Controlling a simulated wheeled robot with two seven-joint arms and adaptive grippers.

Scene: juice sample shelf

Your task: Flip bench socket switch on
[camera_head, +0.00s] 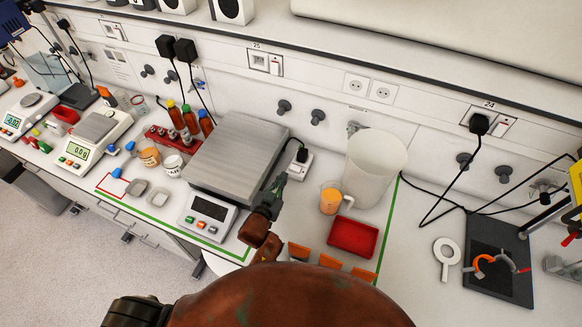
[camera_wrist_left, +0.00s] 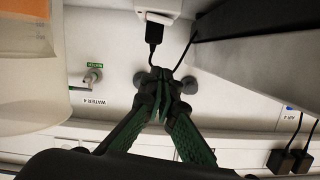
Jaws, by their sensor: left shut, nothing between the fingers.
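The bench socket (camera_head: 299,166) is a white block on the bench, just right of the large grey scale. A black plug (camera_head: 302,155) with a cable sits in it. Its switch is too small to make out, so I cannot tell its position. In the left wrist view the socket (camera_wrist_left: 160,9) is at the top edge, cut off, with the plug (camera_wrist_left: 153,34) below it. My left gripper (camera_head: 280,181) is shut and empty, its tips close to the near end of the socket; contact is unclear. It also shows in the left wrist view (camera_wrist_left: 163,78). My right gripper is not in view.
The grey scale (camera_head: 238,152), its display dark, stands left of the socket. A large white beaker (camera_head: 375,165), a small orange-filled jug (camera_head: 330,200) and a red tray (camera_head: 353,236) stand to the right. Wall sockets (camera_head: 265,62) line the back.

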